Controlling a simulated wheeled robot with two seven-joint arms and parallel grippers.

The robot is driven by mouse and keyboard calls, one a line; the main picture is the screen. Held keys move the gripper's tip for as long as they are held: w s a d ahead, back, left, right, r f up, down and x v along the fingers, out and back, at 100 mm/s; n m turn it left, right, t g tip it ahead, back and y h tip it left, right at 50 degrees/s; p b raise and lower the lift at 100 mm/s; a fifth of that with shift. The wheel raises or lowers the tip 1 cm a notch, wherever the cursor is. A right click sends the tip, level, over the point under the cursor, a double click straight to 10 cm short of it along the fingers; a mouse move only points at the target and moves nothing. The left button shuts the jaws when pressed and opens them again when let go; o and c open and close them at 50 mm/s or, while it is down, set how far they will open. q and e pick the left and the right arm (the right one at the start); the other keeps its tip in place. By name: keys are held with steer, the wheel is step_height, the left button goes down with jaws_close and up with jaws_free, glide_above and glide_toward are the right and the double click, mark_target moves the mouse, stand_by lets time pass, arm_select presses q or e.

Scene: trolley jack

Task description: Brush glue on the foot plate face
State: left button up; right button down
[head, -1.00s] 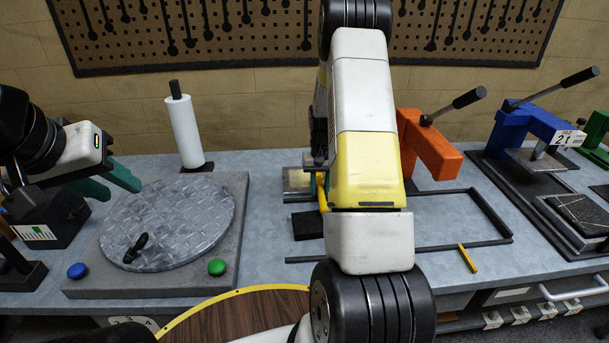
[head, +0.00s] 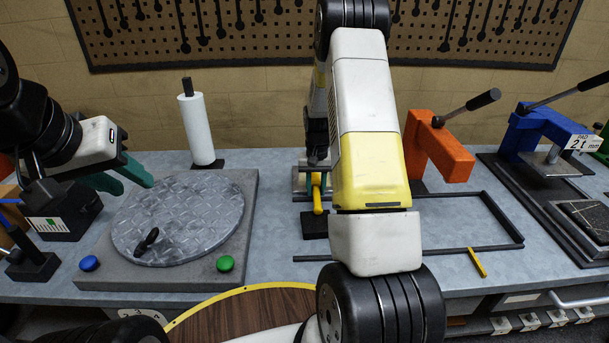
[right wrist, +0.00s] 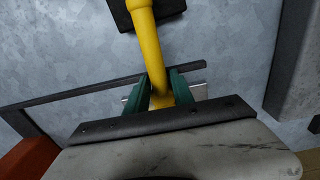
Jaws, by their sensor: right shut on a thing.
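My right gripper (head: 316,182) is shut on a yellow-handled tool (head: 318,197), mostly hidden behind my forearm in the head view. In the right wrist view, its teal fingers (right wrist: 162,88) sit either side of the yellow handle (right wrist: 146,40). The handle reaches a dark block (right wrist: 152,10) on the bench; I cannot tell if they touch. No bristles show. A round grey tread-patterned plate (head: 190,213), possibly the foot plate, lies on a grey slab (head: 243,200). My left gripper (head: 136,186) is open and empty, above the slab's rear left.
A white roll (head: 197,128) stands behind the slab. Blue (head: 88,263) and green (head: 224,263) knobs sit along its front. An orange press (head: 435,150) and a blue press (head: 545,128) stand at right. Dark rails (head: 400,252) and a yellow piece (head: 478,262) lie on the bench.

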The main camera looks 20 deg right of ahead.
steer(key=shift+w+a+r, duration=0.1)
steer(key=shift+w+a, duration=0.1)
steer(key=shift+a, duration=0.55)
steer(key=shift+w+a+f, duration=0.1)
steer(key=shift+w+a, duration=0.05)
steer(key=shift+a, duration=0.55)
steer(key=shift+w+a+r, duration=0.1)
steer(key=shift+w+a, duration=0.1)
steer(key=shift+a, duration=0.55)
steer(key=shift+s+d+f, duration=0.1)
steer(key=shift+s+d, duration=0.15)
steer(key=shift+d, duration=0.6)
steer(key=shift+s+d+f, duration=0.1)
steer(key=shift+s+d, duration=0.1)
steer(key=shift+d, duration=0.7)
steer(key=shift+s+d, duration=0.25)
steer(key=shift+d, duration=0.6)
steer(key=shift+s+d+r, duration=0.1)
steer(key=shift+s+d, duration=0.1)
steer(key=shift+d, duration=0.5)
steer(key=shift+s+d+r, duration=0.1)
steer(key=shift+s+d, duration=0.05)
steer(key=shift+d, duration=0.6)
steer(key=shift+s+d, duration=0.2)
steer(key=shift+d, duration=0.5)
step_height(320, 180, up, 7)
